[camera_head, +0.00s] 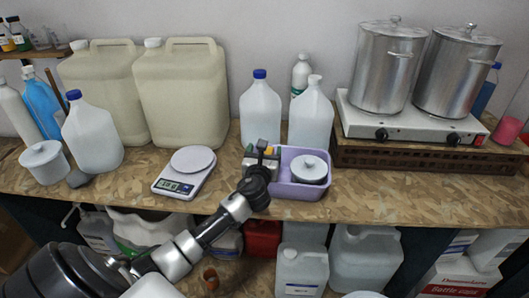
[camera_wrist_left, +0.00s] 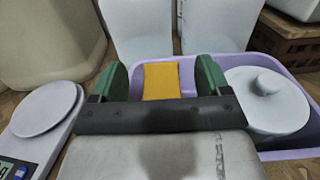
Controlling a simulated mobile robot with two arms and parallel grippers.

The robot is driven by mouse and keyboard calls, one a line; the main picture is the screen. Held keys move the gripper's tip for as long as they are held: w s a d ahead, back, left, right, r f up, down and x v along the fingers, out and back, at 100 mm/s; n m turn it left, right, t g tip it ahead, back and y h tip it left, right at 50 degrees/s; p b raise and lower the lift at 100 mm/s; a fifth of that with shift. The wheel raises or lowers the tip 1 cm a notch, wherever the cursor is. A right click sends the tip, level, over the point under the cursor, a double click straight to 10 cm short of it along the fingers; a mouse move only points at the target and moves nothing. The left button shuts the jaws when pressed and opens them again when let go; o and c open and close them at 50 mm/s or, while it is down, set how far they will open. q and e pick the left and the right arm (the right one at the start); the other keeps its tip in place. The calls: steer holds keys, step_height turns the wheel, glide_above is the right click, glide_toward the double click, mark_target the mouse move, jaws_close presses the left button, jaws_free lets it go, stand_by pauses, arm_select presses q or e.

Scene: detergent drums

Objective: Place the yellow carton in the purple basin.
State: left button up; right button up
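The yellow carton (camera_wrist_left: 161,81) shows between my left gripper's fingers in the wrist view, with purple basin wall on both sides of it. It appears to be inside the purple basin (camera_head: 323,160), at its left part; its lower part is hidden. In the head view only a small yellow patch (camera_head: 271,149) of it shows behind the gripper. My left gripper (camera_head: 262,156) is over the left side of the basin. Its green fingers (camera_wrist_left: 160,78) are apart, with a visible gap on each side of the carton. My right gripper is not in view.
A white lidded pot (camera_head: 309,169) sits in the basin's right part. A kitchen scale (camera_head: 185,172) stands to the left on the bench. White jugs (camera_head: 260,112) stand close behind the basin. A hotplate (camera_head: 408,122) with two steel pots is at right. The bench's front edge is clear.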

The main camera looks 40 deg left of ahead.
arm_select(q)
steer(key=shift+r, duration=0.1)
steer(key=shift+r, duration=0.35)
steer(key=shift+s+r+p, duration=0.1)
steer(key=shift+r+p, duration=0.1)
steer(key=shift+p, duration=0.15)
steer(key=b+v, duration=0.2)
steer(key=v, duration=0.9)
steer(key=shift+s+d, duration=0.3)
